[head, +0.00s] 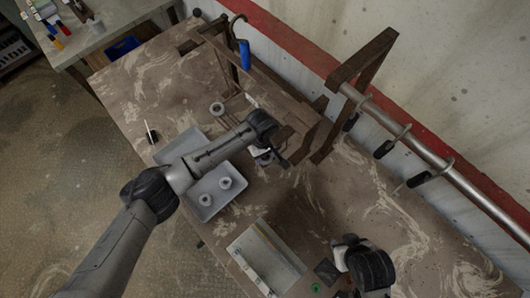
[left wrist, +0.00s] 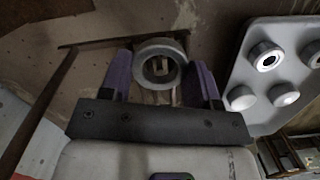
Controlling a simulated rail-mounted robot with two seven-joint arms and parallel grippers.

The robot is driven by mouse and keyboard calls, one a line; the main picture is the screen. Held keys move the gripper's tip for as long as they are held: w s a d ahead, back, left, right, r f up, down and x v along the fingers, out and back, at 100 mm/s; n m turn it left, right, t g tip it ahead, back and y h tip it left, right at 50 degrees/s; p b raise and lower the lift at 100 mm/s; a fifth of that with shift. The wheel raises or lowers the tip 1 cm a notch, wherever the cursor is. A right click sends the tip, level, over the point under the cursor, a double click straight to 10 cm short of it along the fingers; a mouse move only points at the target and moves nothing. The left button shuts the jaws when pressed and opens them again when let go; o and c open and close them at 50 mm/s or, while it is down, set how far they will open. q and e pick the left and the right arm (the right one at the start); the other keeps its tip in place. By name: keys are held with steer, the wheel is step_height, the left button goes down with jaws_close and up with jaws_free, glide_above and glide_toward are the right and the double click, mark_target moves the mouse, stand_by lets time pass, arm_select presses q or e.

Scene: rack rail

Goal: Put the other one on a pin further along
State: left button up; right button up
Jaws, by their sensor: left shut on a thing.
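My left gripper (head: 264,157) is over the table just right of the grey tray (head: 238,165). In the left wrist view, its purple fingers (left wrist: 160,80) are shut on a pale grey ring (left wrist: 147,48), one finger on each side. The ring's hole faces the camera. Another ring (head: 217,108) is beyond the tray, near a dark rack (head: 228,66). I cannot make out the pins clearly. My right gripper's fingers are not visible.
A blue-handled thing (head: 245,55) hangs at the rack. A dark wooden frame (head: 362,62) carries a metal rail (head: 465,182) with hooks and black-handled things. A pale flat box (head: 265,258) lies at the front.

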arm_select(q)
steer(key=o, duration=1)
steer(key=shift+r, duration=0.1)
step_height(320, 180, up, 7)
steer(key=shift+w+a+r+p, duration=0.15)
steer(key=shift+w+a+p, duration=0.15)
steer(key=shift+w, duration=0.1)
steer(key=shift+w, duration=0.1)
